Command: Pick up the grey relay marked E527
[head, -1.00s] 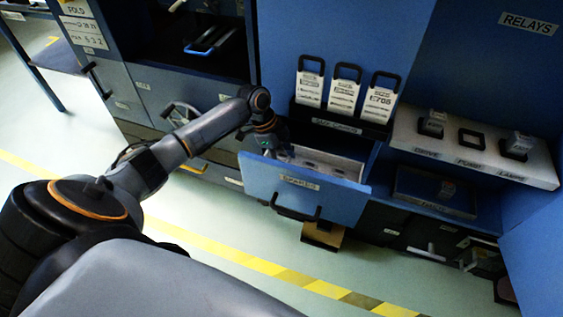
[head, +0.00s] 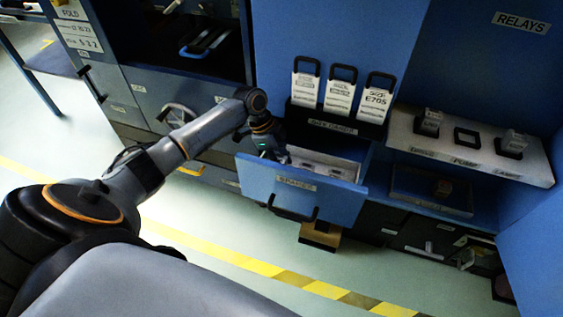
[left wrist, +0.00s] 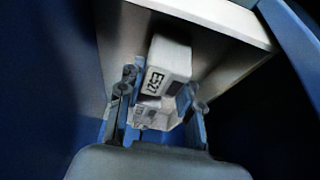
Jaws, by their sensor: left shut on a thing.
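In the left wrist view, a pale grey relay (left wrist: 170,55) sits between the fingers of my left gripper (left wrist: 158,88). Its label starts with E52; the last character is hard to read but looks like a 7. The gripper is shut on this relay, inside the open drawer. In the head view my left gripper (head: 272,153) reaches into the left end of the blue drawer marked SPARES (head: 330,198), and the relay is hidden there. My right gripper is not in view.
Light drawer walls stand close around the gripper. Above the drawer, a black rack (head: 323,119) holds several white tagged modules. At the right, a white shelf board (head: 458,152) carries two relays and an empty-looking socket (head: 467,138). A tray (head: 428,191) lies below it.

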